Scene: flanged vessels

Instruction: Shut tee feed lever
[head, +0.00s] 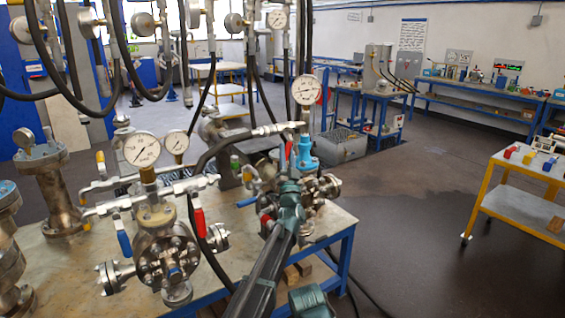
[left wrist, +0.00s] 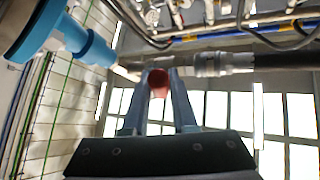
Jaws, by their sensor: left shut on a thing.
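The red lever (head: 289,150) hangs near the blue fitting (head: 306,157) under the small gauge at the right-hand vessel (head: 315,192). I take it as the tee feed lever; its label cannot be read. My left gripper (head: 290,172) reaches up to it from below. In the left wrist view my left gripper (left wrist: 159,76) is shut on the red lever (left wrist: 158,79), whose end shows between the fingers. The blue fitting (left wrist: 92,48) is close on the left there, and the hose end fitting (left wrist: 222,64) on the right. My right gripper is not in view.
A black hose (head: 228,148) runs left from the tee. A larger flanged vessel (head: 165,255) with red and blue levers stands left on the bench (head: 75,285). A gauge (head: 305,89) rises above the tee. Open floor (head: 420,220) lies to the right, before a yellow cart (head: 490,205).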

